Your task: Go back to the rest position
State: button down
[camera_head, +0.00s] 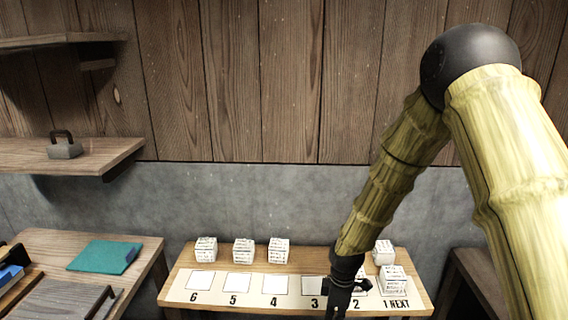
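My gripper (341,301) is black and points down at the front of the low wooden table (420,296), over the strip between the squares marked 3 and 2. Its fingers are small and dark, and I cannot tell whether they are open or shut or hold anything. My arm reaches down to it from the upper right. A white printed block (393,280) stands on the square marked 1 NEXT, right of my gripper. Another white block (383,253) stands behind it. The area around square 2 is partly hidden by my gripper.
Three white blocks (243,251) stand in the back row at left. The numbered strip (237,284) shows empty squares 6, 5 and 4. A side table (40,240) holds a teal folder (104,256). Wall shelves (25,153) at left carry a grey weight (64,148).

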jog(key=s+d+f+m, duration=0.1)
jog(key=s+f+m, duration=0.3)
jog(key=s+f, duration=0.55)
jog(key=s+d+f+m, duration=0.2)
jog(key=s+f+m, duration=0.1)
jog(key=s, duration=0.5)
jog(key=s+d+f+m, duration=0.3)
jog(key=s+f+m, duration=0.1)
jog(key=s, duration=0.5)
jog(key=s+d+f+m, duration=0.2)
jog(key=s+f+m, duration=0.1)
jog(key=s, duration=0.5)
jog(key=shift+s+d+f+m+h, duration=0.3)
jog(key=shift+s+f+m, duration=0.1)
jog(key=shift+m, duration=0.5)
